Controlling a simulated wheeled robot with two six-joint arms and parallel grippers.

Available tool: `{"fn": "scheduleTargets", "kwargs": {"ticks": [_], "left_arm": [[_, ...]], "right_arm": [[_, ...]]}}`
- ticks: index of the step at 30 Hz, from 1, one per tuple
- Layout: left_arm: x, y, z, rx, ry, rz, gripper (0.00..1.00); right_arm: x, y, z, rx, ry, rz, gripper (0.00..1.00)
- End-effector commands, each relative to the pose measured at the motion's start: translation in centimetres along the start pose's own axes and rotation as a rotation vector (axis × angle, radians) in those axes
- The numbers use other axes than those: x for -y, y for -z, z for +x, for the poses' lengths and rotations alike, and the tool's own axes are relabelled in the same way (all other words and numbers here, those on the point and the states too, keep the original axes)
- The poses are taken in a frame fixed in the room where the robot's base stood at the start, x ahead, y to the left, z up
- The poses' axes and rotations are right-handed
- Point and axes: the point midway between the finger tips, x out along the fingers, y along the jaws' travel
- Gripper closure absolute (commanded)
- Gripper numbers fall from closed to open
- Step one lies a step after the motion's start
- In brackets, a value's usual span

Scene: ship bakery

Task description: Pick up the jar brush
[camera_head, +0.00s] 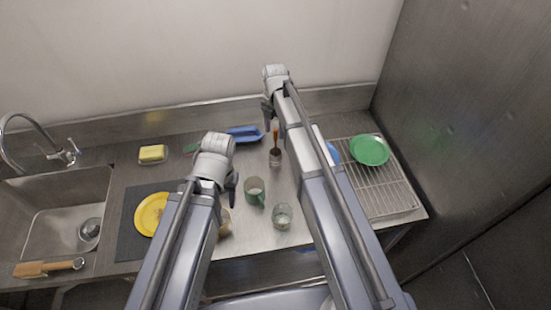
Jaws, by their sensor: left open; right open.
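An upright brush (276,136) with an orange-brown handle stands in a small jar (275,160) near the middle of the steel counter; I take it for the jar brush. Its lower end is hidden in the jar. My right gripper (267,114) is above and just left of the handle's top in the picture, apart from it, open and empty. My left gripper (233,190) is open and empty, left of the green mug and nearer the front than the jar.
A green mug (254,191) and a glass (282,216) stand in front of the jar. A blue item (245,134) lies behind left. A yellow plate (149,214) is on a dark mat; a green plate (369,150) is on the rack (383,191). Another brush (45,268) lies by the sink.

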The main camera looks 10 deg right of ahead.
Motion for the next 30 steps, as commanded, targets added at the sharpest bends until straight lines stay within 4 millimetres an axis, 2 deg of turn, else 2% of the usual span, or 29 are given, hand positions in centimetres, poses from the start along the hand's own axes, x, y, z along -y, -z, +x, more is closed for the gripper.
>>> {"fn": "scheduleTargets", "kwargs": {"ticks": [5, 15, 25, 30], "left_arm": [[-0.1, 0.1, 0.9, 0.000, 0.000, 0.000, 0.54], [-0.4, 0.3, 4.9, -0.001, 0.001, 0.006, 0.54], [-0.5, 0.3, 5.0, 0.000, 0.002, 0.008, 0.54], [-0.5, 0.3, 5.0, 0.000, 0.002, 0.008, 0.54]], "right_arm": [[0.1, -0.1, 0.9, 0.000, 0.000, 0.000, 0.43], [0.2, -0.2, 4.9, 0.000, 0.000, 0.000, 0.43], [0.2, -0.2, 5.1, 0.000, 0.000, 0.000, 0.43], [0.2, -0.2, 5.1, 0.000, 0.000, 0.000, 0.62]]}}
